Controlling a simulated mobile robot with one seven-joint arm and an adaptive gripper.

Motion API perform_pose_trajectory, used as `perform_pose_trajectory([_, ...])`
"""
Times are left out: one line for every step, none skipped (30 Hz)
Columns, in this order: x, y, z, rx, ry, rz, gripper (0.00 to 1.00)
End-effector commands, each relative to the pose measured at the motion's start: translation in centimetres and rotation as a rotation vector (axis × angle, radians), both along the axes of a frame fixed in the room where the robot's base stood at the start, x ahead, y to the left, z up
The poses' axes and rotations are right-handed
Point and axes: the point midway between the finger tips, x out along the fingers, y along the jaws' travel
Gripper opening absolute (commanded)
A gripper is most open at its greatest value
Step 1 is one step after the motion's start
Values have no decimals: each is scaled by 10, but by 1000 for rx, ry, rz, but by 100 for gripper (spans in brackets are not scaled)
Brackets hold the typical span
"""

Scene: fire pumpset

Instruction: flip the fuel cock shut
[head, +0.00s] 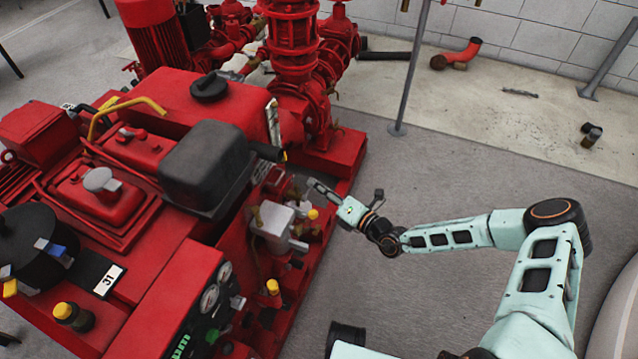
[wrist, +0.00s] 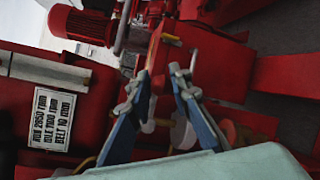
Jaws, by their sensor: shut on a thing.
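The red pumpset (head: 150,190) fills the left half of the head view. My gripper (head: 314,184) reaches in from the right, at the side of the engine, near a grey-white housing (head: 272,228) with yellow-capped parts. In the wrist view, the two blue-grey fingers of my gripper (wrist: 158,76) stand a small gap apart, with red parts seen between and behind them. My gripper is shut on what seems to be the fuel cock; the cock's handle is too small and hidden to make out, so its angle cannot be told.
The black box (head: 205,165) stands above the engine side, left of my gripper. A gauge panel (head: 200,318) is at the lower front. A grey post (head: 412,70) rises behind. A printed plate (wrist: 52,118) shows in the wrist view.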

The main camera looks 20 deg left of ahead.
Motion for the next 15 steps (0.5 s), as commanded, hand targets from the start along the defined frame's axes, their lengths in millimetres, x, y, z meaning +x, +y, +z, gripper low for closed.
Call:
perform_pose_trajectory([-2,0,-4,-7,4,3,0])
perform_pose_trajectory([-2,0,-4,-7,4,3,0])
perform_pose_trajectory([-2,0,-4,-7,4,3,0])
perform_pose_trajectory([-2,0,-4,-7,3,3,0])
perform_pose_trajectory([-2,0,-4,-7,3,3,0])
perform_pose_trajectory([-2,0,-5,-8,4,4,22])
perform_pose_trajectory([-2,0,-5,-7,3,3,25])
perform_pose_trajectory([-2,0,-5,-7,3,3,28])
perform_pose_trajectory([-2,0,-4,-7,3,3,33])
perform_pose_trajectory([-2,0,-4,-6,3,3,35])
perform_pose_trajectory([-2,0,-4,-6,3,3,35])
perform_pose_trajectory([-2,0,-3,-5,2,3,35])
perform_pose_trajectory([-2,0,-3,-5,2,3,35])
perform_pose_trajectory([-2,0,-3,-5,2,3,35])
perform_pose_trajectory([-2,0,-3,-4,2,2,35])
